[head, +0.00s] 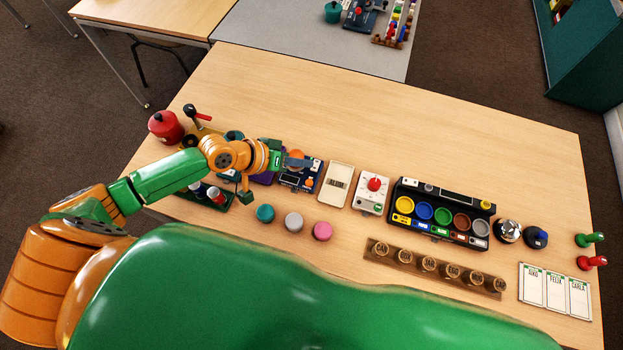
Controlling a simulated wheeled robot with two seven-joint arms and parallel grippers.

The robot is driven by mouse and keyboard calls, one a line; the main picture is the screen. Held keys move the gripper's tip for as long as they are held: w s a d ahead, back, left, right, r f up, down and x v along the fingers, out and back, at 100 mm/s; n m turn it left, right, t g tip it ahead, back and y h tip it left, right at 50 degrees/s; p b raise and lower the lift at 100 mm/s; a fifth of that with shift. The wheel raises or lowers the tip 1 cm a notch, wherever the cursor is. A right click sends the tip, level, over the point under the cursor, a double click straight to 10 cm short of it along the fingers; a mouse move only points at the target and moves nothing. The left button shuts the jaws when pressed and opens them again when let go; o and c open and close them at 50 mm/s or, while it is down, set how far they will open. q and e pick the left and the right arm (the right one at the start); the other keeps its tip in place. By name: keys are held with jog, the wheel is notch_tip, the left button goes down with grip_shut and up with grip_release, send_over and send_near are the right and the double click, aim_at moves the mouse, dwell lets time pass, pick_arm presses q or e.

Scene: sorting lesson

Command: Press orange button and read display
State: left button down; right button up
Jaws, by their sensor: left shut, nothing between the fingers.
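My left gripper (300,162) reaches in from the left, shut and empty. It is at the dark blue device (291,182) on the table. An orange round part (296,155), which looks like the orange button, shows right beside the fingers; I cannot tell whether they touch it. The gripper and wrist hide part of the device. Its display is too small or too covered to read. My right gripper is not in view.
Right of the device stand a cream panel (336,185), a white box with a red knob (371,193) and a black tray of coloured cups (400,224). Teal, grey and pink discs (293,222) lie nearer. A red pot (166,126) stands left. The table's far half (400,120) is clear.

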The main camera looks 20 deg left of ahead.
pick_arm(q)
jog(key=b, duration=0.8)
send_over(306, 186)
notch_tip(306, 186, down, 8)
jog(key=shift+a+f, duration=0.1)
jog(key=shift+f, duration=0.05)
jog(key=shift+f+b, duration=0.35)
jog(key=shift+f, duration=0.1)
jog(key=shift+s+r, duration=0.1)
jog(key=shift+r, duration=0.05)
dwell(0.9)
jog(key=shift+f, duration=0.45)
